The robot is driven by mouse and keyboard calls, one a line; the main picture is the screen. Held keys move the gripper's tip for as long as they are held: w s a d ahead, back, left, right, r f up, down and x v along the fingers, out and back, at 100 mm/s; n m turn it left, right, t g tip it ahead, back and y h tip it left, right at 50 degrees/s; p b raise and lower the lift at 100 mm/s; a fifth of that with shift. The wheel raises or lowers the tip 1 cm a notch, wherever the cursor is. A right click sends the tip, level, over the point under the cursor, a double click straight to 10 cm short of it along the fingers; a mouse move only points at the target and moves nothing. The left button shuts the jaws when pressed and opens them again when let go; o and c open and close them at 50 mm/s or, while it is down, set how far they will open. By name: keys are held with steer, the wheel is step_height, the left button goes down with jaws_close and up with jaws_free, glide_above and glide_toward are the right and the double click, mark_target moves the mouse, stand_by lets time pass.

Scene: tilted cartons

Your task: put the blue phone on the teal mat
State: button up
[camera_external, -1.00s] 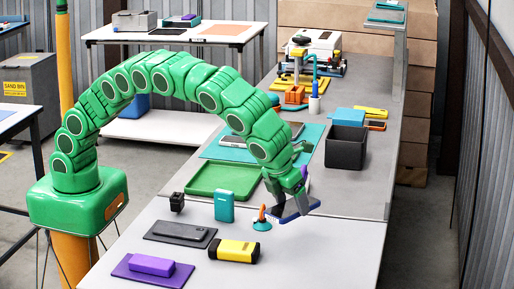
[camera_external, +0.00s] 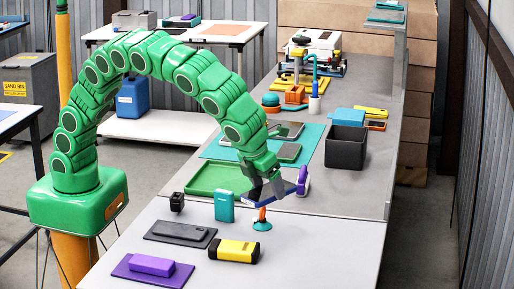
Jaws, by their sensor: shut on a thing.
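My gripper (camera_external: 272,183) is shut on the blue phone (camera_external: 268,194), a flat dark-blue slab. It holds the phone tilted, above the near edge of the far grey table, by the right end of the green tray. The fingers hide part of the phone. The teal mat (camera_external: 314,136) lies flat on the far grey table, beyond the gripper and partly behind my arm. A dark phone (camera_external: 289,130) and a greyish-green phone (camera_external: 288,151) lie on the mat.
A black bin (camera_external: 346,150) stands right of the mat. The near table's right side is clear.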

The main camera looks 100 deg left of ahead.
steer(key=shift+a, duration=0.1)
steer(key=s+a+n+g, duration=0.1)
steer(key=s+a+n, duration=0.3)
steer(key=a, duration=0.6)
steer(key=s+a+r+n+g, duration=0.15)
steer(key=s+a+n, duration=0.25)
steer(key=a, duration=0.6)
steer(key=s+a+n+g, duration=0.2)
steer(key=s+a+n, duration=0.2)
steer(key=a, duration=0.6)
steer(key=s+a+n+g+h, duration=0.1)
steer(key=s+a+n, duration=0.35)
steer(key=s, duration=0.35)
steer(key=s+a+f+n+g+h, duration=0.1)
steer(key=s+a+n, duration=0.35)
steer(key=s, duration=0.35)
steer(key=s+a+n+g+h, duration=0.1)
steer(key=s+a+n, duration=0.2)
steer(key=s+a, duration=0.35)
glide_above(231, 155)
steer(key=shift+t, duration=0.25)
steer(key=f, duration=0.8)
steer(key=shift+w+d+f, duration=0.15)
steer(key=shift+d+f, duration=0.1)
steer(key=shift+d, duration=0.15)
steer(key=shift+w+a+f, duration=0.35)
steer(key=shift+w+f, duration=0.2)
steer(key=shift+f, duration=1.6)
